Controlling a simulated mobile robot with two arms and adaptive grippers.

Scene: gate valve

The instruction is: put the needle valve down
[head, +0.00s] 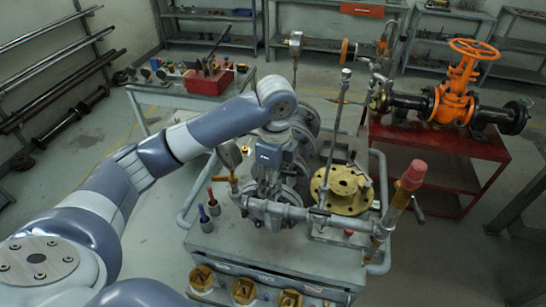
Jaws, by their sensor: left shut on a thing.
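My left arm comes in from the left and bends down over the grey cart. My left gripper (268,190) points down beside the metal flanges and pipework there. It is shut on the needle valve, but the valve's body is hard to tell from the grey metal around it, and the fingertips are partly hidden. I cannot tell whether the valve touches the cart top. My right gripper is not in view.
A grey cart (283,250) carries a yellow flange (342,190), a horizontal pipe and a red-capped upright part (411,178). Behind right, an orange gate valve (456,90) stands on a red table (440,145). A red toolbox (208,80) sits on a bench behind left.

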